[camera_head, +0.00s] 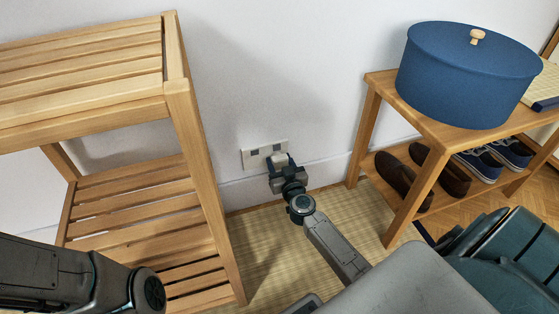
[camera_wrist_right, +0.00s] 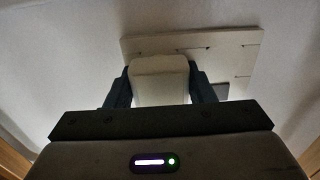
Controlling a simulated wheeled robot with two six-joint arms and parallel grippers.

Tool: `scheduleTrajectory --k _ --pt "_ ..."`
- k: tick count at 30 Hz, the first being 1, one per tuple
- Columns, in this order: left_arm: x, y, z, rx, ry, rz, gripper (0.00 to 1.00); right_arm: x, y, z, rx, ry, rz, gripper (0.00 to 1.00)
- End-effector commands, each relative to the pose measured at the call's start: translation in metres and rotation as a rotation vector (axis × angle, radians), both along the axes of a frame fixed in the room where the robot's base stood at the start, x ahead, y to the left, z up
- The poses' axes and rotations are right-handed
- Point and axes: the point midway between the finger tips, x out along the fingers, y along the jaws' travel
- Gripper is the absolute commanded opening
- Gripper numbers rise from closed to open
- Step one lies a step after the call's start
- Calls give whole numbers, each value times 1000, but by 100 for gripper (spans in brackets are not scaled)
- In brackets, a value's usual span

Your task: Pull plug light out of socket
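The socket plate (camera_head: 264,152) is a pale rectangle low on the white wall, between the slatted shelf and the bench. It also shows in the right wrist view (camera_wrist_right: 225,45), behind the plug light. The plug light (camera_wrist_right: 158,80) is a pale rounded block between the two dark fingers of my right gripper (camera_wrist_right: 159,88), which appear to touch its sides. In the head view the right gripper (camera_head: 282,169) is at the socket and hides most of the plug light. I cannot tell whether its prongs sit in the plate. My left arm is at lower left; its gripper is not visible.
A slatted wooden shelf (camera_head: 178,110) stands on the left. On the right, a wooden bench (camera_head: 385,90) bears a blue lidded box (camera_head: 468,75), with brown shoes (camera_head: 440,172) and blue shoes (camera_head: 485,165) below. A woven mat (camera_head: 265,235) covers the floor between them.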

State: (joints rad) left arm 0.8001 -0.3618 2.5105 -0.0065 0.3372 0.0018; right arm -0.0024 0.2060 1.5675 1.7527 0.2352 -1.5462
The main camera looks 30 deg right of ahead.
Motion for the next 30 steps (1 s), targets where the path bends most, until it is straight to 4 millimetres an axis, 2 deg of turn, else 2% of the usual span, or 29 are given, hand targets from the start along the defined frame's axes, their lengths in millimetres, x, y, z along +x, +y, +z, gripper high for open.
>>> scheduleTrajectory --k 30 --pt "1 0 8 0 1 0 36 -26 6 0 0 0 0 21"
